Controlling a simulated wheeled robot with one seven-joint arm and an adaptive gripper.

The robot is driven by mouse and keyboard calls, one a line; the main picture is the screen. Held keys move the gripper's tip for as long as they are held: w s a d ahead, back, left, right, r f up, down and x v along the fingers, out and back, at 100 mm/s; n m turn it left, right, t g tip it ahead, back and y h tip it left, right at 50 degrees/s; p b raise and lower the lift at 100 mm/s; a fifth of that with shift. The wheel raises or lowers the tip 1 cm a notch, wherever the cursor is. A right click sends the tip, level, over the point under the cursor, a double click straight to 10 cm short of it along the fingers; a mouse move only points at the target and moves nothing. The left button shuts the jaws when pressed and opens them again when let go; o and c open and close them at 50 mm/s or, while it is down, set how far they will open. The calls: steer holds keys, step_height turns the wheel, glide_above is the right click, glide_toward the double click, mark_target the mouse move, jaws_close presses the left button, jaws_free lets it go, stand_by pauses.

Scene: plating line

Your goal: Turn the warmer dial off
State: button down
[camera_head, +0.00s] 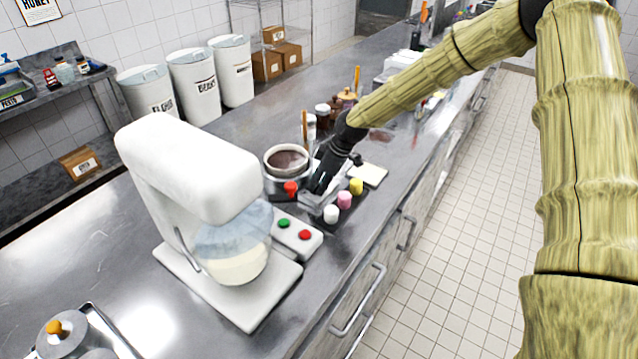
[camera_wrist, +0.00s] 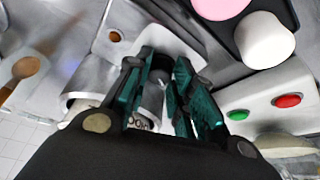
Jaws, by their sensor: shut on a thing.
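The warmer (camera_head: 275,186) stands on the steel counter, holding a round pot of dark brown sauce (camera_head: 287,159). A red knob (camera_head: 291,188) shows at the warmer's front, just left of my fingertips in the head view. My gripper (camera_head: 314,190) reaches down beside it from the upper right. In the wrist view my gripper (camera_wrist: 163,75) is shut on a small grey and dark thing between its fingers. I cannot tell whether this is the dial. The gripper body hides much of the warmer in the wrist view, and the dial's setting cannot be read.
A white stand mixer (camera_head: 190,165) and a button box (camera_head: 298,236) with green and red buttons stand nearby. White (camera_head: 331,214), pink (camera_head: 345,200) and yellow (camera_head: 356,186) pieces sit close to my gripper's right.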

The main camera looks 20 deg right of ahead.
stand_by(0.4)
steer(key=c, duration=1.2)
jaws_free()
steer(key=shift+d, duration=0.1)
steer(key=shift+v, duration=5.95)
steer(key=shift+d, duration=0.1)
